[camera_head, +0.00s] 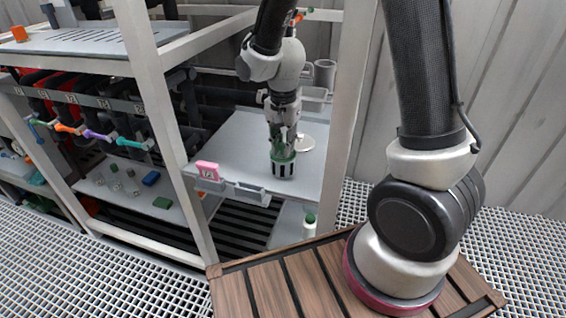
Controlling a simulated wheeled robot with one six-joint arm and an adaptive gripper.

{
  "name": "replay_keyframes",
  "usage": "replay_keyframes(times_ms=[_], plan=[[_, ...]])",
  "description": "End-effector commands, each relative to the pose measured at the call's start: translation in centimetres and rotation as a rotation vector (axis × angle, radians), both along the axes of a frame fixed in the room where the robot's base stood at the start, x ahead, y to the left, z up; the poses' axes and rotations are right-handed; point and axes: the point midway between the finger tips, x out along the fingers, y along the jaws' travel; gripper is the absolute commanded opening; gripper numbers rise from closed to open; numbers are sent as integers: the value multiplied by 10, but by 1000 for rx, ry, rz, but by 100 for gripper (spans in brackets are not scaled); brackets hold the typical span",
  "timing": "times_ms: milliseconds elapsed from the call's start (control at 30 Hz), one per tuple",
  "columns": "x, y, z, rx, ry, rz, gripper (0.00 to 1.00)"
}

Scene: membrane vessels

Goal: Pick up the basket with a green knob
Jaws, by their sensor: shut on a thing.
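The basket with a green knob (283,168) is a small dark slotted cylinder with green at its top. It is upright over the light grey shelf top (235,140) inside the white frame. My gripper (283,149) points down from above and is shut on the green knob. The fingers cover much of the knob. I cannot tell whether the basket's bottom touches the shelf.
White frame posts (348,110) stand on both sides of the shelf. A pink block (208,170) and grey holders (252,192) line its front edge. A round metal disc (304,142) lies right of my gripper. Coloured valve handles (98,135) are at left.

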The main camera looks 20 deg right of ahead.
Motion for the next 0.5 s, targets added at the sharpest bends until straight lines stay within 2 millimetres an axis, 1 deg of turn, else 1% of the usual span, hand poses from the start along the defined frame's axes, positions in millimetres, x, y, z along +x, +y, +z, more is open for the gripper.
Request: replay_keyframes(times_ms=[267, 367, 467, 500], plan=[[0, 0, 2, 0, -1, 0, 0], [1, 0, 11, 1, -4, 0, 0], [1, 0, 30, 2, -5, 0, 0], [1, 1, 39, 2, -6, 0, 0]])
